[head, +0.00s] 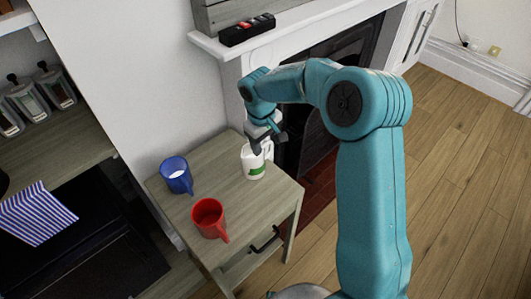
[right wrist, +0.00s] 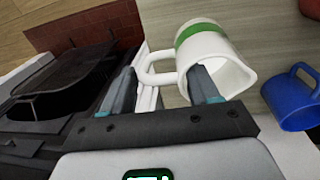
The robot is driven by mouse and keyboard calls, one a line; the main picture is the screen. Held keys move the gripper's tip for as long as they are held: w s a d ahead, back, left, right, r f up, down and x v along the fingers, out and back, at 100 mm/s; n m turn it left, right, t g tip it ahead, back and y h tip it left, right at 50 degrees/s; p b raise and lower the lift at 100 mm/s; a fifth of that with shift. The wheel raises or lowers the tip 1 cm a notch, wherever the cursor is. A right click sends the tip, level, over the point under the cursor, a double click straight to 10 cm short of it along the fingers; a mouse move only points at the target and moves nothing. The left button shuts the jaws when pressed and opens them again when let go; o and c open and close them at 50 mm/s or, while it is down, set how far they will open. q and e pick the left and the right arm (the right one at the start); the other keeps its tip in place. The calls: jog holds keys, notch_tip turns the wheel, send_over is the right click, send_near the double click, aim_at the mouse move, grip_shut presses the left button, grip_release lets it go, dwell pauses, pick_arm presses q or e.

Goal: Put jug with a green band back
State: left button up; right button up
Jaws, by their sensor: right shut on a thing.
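The white jug with a green band (head: 254,168) is upright at the back right of the small wooden table (head: 185,205). I cannot tell whether its base touches the top. My right gripper (head: 264,139) is at the jug's upper part, shut on its handle side. In the right wrist view the gripper's fingers (right wrist: 163,72) are either side of the handle, one tip overlapping the jug's rim. The jug (right wrist: 212,46) shows its open mouth and green band there. My left gripper is not in view.
A blue mug (head: 176,176) and a red mug (head: 209,217) stand on the table left of and in front of the jug. The blue mug also shows in the right wrist view (right wrist: 292,104). The fireplace (head: 310,130) is close behind and right. Open wooden floor (head: 460,190) lies right.

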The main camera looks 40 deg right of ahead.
aim_at(266, 156)
notch_tip(266, 156, down, 4)
jog(key=shift+f, duration=0.15)
jog(key=shift+f+b, duration=0.2)
jog(key=shift+b, duration=0.1)
jog(key=o, duration=1.5)
jog(key=shift+c, duration=0.2)
jog(key=shift+r, duration=0.1)
